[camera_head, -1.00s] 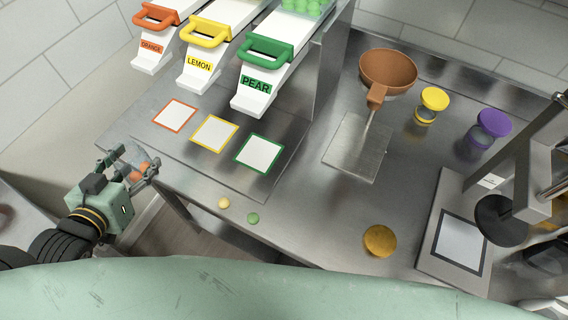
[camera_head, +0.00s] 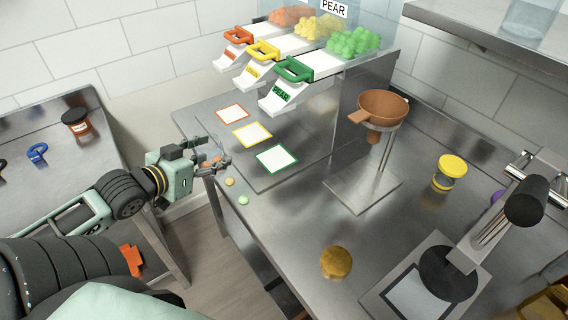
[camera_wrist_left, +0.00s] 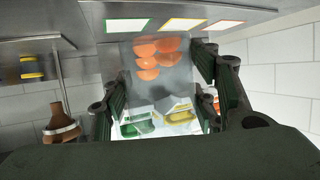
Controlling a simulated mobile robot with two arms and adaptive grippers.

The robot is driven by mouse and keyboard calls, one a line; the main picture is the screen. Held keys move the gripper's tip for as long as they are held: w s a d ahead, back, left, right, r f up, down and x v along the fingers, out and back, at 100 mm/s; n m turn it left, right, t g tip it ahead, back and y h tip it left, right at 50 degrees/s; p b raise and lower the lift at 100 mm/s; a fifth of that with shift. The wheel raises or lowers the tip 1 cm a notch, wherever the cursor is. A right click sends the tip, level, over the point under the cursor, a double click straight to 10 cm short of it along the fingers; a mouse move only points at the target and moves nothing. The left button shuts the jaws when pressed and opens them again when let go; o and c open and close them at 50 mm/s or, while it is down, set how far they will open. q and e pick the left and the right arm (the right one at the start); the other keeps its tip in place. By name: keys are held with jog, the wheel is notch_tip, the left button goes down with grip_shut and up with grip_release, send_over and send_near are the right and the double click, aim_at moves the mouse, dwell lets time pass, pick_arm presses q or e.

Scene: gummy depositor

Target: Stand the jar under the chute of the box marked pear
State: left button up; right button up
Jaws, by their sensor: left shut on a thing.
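My left gripper (camera_head: 216,158) is shut on a clear jar (camera_wrist_left: 172,62) with several orange gummies in it. In the head view the jar (camera_head: 206,163) is partly hidden by the fingers, at the table's left edge, left of the marked squares. Whether it touches the table is unclear. The box marked pear has a white chute (camera_head: 281,95) with a green handle (camera_head: 295,70) and a PEAR label. Below this chute lies a green-edged white square (camera_head: 277,158), which is empty. My right gripper is not in view.
Yellow-edged (camera_head: 252,134) and orange-edged (camera_head: 232,113) squares lie beside the green one. Loose yellow (camera_head: 229,182) and green (camera_head: 243,200) gummies lie near the edge.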

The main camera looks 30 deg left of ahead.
pick_arm(q)
jog(key=w+d+p, duration=0.1)
jog(key=w+d, duration=0.1)
jog(key=w, duration=0.4)
jog(key=w+d+f+p, duration=0.1)
jog(key=w+d, duration=0.1)
jog(key=w, duration=0.4)
jog(key=w+d+f+p, duration=0.1)
jog(key=w+d, duration=0.2)
jog(key=w, duration=0.3)
jog(key=shift+d+f+p, duration=0.1)
jog(key=shift+f+p, duration=0.15)
jog(key=shift+p, duration=0.15)
notch_tip(320, 180, down, 4)
jog(key=shift+s+r+p, duration=0.1)
jog(key=shift+p, duration=0.6)
jog(key=shift+w+f, duration=0.25)
jog(key=shift+f, duration=0.2)
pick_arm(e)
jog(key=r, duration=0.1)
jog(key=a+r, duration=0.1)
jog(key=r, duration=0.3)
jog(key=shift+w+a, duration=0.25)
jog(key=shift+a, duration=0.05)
